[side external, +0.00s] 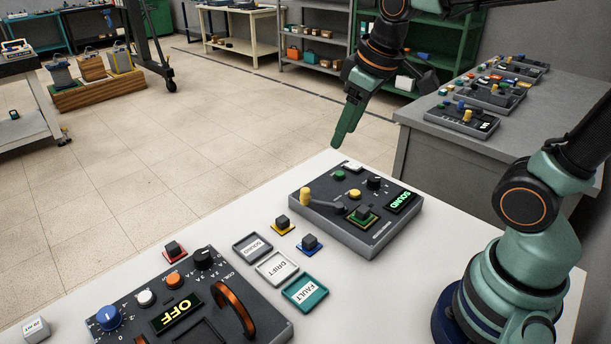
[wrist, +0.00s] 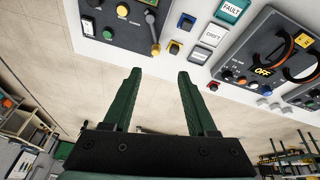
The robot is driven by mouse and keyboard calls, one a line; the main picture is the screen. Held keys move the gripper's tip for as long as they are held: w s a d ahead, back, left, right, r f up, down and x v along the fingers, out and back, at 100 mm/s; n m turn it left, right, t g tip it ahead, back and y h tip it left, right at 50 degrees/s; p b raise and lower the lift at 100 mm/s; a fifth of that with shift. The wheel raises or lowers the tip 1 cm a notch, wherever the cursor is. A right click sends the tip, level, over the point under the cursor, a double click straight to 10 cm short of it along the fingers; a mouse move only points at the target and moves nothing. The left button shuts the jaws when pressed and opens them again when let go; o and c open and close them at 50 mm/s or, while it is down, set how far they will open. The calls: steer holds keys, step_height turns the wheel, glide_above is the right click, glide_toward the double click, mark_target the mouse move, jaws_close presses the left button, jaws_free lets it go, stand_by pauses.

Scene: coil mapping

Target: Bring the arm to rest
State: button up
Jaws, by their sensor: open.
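My gripper (side external: 345,132) is green and hangs in the air above the far edge of the white table. In the wrist view its two fingers (wrist: 160,75) are apart with nothing between them. In the side view the tester box (side external: 375,230) with a lit green SOUND display lies below it, and a small dark block on a green base (side external: 363,213) sits on its top. Three small dark blocks, on a yellow base (side external: 283,225), a blue base (side external: 309,243) and a red base (side external: 175,251), stand on the white table.
Three trays lie in a row: SOUND (side external: 252,246), DRIFT (side external: 277,268) and FAULT (side external: 305,292). A larger panel (side external: 262,318) with an OFF display and a copper-coloured handle is at the front left. A grey bench (side external: 420,150) with similar boxes stands at the back right.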

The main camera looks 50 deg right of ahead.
steer(key=s+m, duration=0.1)
steer(key=s, duration=0.1)
steer(key=s+m+t, duration=0.1)
steer(key=s, duration=0.1)
steer(key=shift+s+f+m+t, duration=0.15)
steer(key=shift+m+t, duration=0.15)
